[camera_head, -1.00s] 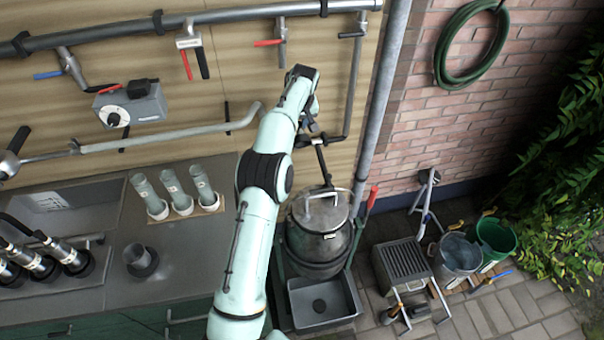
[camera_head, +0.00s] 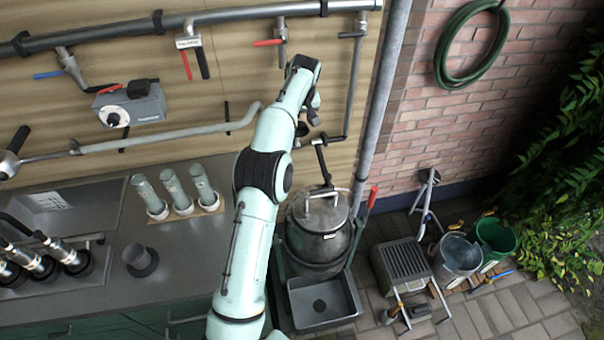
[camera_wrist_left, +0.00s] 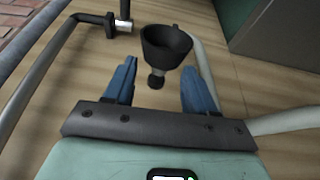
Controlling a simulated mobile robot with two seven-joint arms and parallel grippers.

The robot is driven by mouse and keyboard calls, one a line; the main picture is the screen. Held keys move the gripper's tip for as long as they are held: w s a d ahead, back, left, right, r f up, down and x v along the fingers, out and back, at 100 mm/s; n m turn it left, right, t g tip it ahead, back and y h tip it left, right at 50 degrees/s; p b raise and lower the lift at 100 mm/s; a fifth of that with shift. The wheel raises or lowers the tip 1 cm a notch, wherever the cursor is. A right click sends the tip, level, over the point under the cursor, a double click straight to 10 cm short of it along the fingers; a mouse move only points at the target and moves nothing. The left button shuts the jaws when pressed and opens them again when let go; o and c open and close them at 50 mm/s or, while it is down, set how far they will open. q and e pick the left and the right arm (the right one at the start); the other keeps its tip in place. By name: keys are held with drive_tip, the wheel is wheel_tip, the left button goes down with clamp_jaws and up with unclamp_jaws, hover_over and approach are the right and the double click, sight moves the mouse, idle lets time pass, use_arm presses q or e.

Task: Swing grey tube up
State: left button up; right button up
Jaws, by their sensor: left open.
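The grey tube (camera_head: 170,133) runs along the wooden wall in the head view, from a joint at its left to a bent free end on the right. In the left wrist view a pale curved tube (camera_wrist_left: 205,75), apparently the same one, passes behind the right finger. My left gripper (camera_wrist_left: 160,75) is open, with its blue fingers apart. A dark cup-shaped piece (camera_wrist_left: 165,45) shows between and beyond them; I cannot tell whether they touch it. In the head view my left gripper (camera_head: 312,112) is small and partly hidden, right of the tube's bent end. My right gripper is not in view.
A thick pipe (camera_head: 110,33) with several valves crosses the wall above. A vertical pipe (camera_head: 380,110) stands right of the gripper, with a thin pipe (camera_head: 352,90) between. A metal churn (camera_head: 320,235) stands below. A counter (camera_head: 180,262) with pale cylinders fills the lower left.

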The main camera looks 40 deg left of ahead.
use_arm(q)
drive_tip(key=shift+v, duration=1.85)
drive_tip(key=shift+f, duration=0.1)
